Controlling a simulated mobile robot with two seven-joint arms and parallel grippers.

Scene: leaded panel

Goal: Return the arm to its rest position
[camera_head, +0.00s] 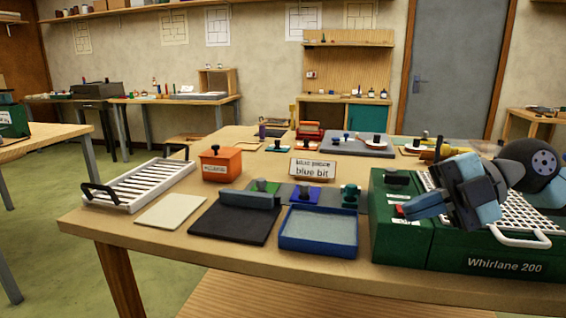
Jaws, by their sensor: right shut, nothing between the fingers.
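My right arm (530,165) comes in from the right. Its gripper (412,210) is shut and empty, with its fingertips over the green Whirlane 200 machine (400,240), close to a small red switch (399,210). I cannot tell whether the fingertips touch the switch. The gripper and wrist hide part of the machine's white grid top (515,205). My left gripper is not in view.
On the workbench (140,225) are a blue tray (320,245), a dark mat (225,230), a pale sheet (170,211), a slatted rack (140,185), an orange box (221,164) and a "blue bit" sign (312,169). Several small colored pieces stand behind the tray.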

